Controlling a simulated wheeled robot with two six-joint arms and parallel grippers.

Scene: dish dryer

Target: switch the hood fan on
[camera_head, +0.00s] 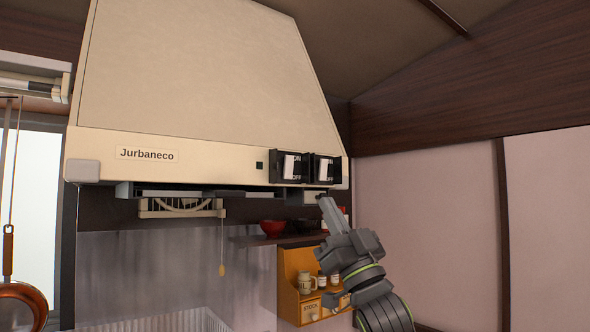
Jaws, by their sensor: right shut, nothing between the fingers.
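The cream range hood (205,75) fills the upper left and middle of the head view. Two black-framed switches with white rockers sit at the right end of its front edge, a left switch (291,166) and a right switch (325,169). Small ON/OFF lettering shows on them, but their exact positions are hard to read. My right gripper (326,203) is shut and empty. Its tip points up, just below the right switch, and appears apart from it. My left gripper does not show.
A pull cord (222,268) hangs under the hood from a cream fan vent (180,207). A red bowl (272,227) stands on a shelf behind my right gripper, above an orange spice rack (290,270). A copper pan (22,305) hangs at left. The space at right is clear.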

